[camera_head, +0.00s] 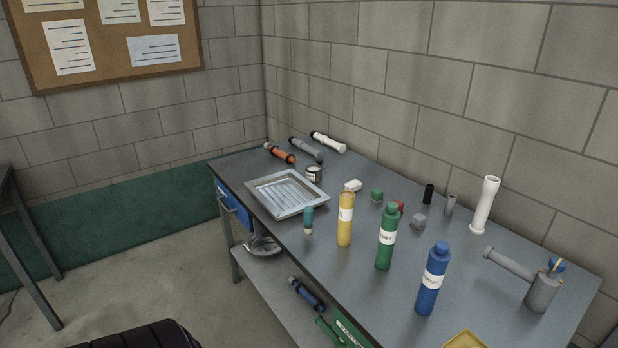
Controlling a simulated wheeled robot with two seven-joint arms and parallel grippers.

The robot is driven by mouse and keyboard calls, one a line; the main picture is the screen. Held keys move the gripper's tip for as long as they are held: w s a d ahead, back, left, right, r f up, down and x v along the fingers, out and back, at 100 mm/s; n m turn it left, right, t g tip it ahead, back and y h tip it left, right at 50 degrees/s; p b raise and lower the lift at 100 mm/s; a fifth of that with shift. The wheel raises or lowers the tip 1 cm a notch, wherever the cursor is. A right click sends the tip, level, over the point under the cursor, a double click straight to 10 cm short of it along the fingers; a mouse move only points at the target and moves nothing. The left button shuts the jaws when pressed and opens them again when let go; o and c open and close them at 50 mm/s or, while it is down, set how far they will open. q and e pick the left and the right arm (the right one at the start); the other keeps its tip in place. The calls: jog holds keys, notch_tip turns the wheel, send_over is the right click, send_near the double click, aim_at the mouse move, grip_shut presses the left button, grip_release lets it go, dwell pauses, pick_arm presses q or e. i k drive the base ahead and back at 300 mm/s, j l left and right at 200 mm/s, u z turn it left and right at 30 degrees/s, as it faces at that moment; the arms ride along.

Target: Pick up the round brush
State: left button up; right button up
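No thing in view is clearly a round brush. A small upright piece with a teal top and a pale lower end (308,221) stands on the grey workbench (270,197), just in front of the metal tray (262,190). It may be the round brush, but it is too small to tell. It stands apart from the yellow bottle (345,220) to its right. Neither of my grippers shows in the head view.
Green (386,240) and blue (432,282) bottles stand toward the front edge. Pipes, including an upright white one (485,205), and small blocks are behind them. A grey pipe fitting (541,291) is at right. A lower shelf (275,285) holds a metal bowl (263,245).

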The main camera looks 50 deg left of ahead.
aim_at(308, 211)
jog(key=u, duration=1.6)
jog(key=i+j, duration=0.1)
